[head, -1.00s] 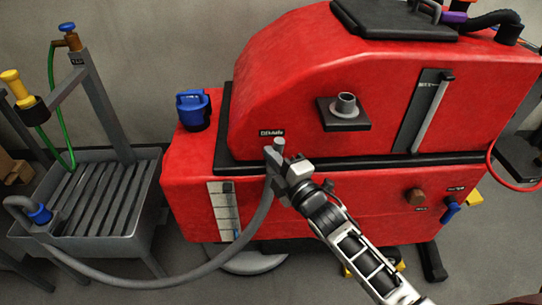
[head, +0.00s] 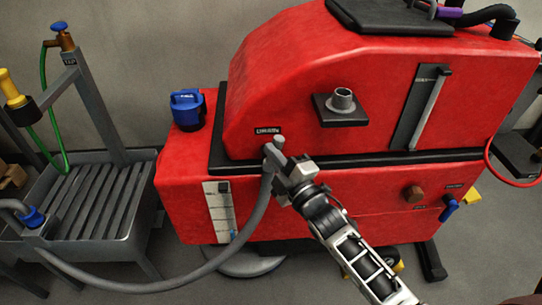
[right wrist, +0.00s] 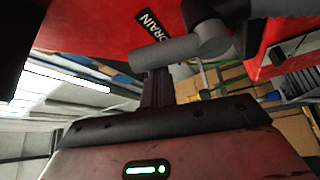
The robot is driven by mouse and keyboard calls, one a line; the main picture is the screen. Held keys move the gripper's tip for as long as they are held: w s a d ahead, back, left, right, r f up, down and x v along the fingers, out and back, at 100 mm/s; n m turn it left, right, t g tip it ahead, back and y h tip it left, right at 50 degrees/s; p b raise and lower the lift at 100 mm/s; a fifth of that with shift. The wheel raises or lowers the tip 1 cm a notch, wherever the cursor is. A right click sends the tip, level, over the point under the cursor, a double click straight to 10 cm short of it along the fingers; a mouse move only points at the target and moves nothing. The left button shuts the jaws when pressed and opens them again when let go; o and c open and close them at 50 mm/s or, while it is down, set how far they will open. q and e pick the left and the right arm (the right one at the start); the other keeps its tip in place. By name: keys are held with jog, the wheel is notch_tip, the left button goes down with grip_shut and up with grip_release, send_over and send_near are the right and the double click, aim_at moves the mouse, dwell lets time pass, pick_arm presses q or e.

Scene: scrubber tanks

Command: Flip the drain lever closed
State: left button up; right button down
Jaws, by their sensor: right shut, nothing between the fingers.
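The drain lever, a short grey cylinder, shows under the DRAIN label (head: 267,130) on the red scrubber tank (head: 285,100). In the head view its end (head: 279,141) sticks up beside my right gripper (head: 280,166). In the right wrist view the grey lever (right wrist: 165,51) lies slantwise below the label, joined to a rounded grey pivot (right wrist: 213,38). My right gripper's dark fingers (right wrist: 155,88) are shut and empty, with their tips close to the lever; I cannot tell whether they touch. My left gripper is not in view.
A grey hose (head: 205,272) hangs from the drain area to the slatted grey sink (head: 122,240) at the left. A blue cap (head: 187,110) stands on the tank's left shoulder. A capped grey port (head: 341,101) and a blue handle (head: 449,208) are farther right.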

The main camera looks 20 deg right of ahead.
pick_arm(q)
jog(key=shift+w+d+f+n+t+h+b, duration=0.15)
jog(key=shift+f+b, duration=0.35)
jog(key=shift+b, duration=0.8)
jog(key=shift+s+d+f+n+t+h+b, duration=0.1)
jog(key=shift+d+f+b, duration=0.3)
jog(key=shift+b, duration=0.9)
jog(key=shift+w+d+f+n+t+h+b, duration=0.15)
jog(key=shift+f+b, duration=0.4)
jog(key=shift+b, duration=0.75)
pick_arm(e)
jog(key=s+d+f+m+t+h, duration=0.1)
jog(key=d+f+m+t+h, duration=0.3)
jog(key=m, duration=0.9)
jog(key=shift+s+d+f+h, duration=0.2)
jog(key=shift+d+h, duration=0.3)
jog(key=shift+h, duration=0.8)
jog(key=shift+f, duration=0.2)
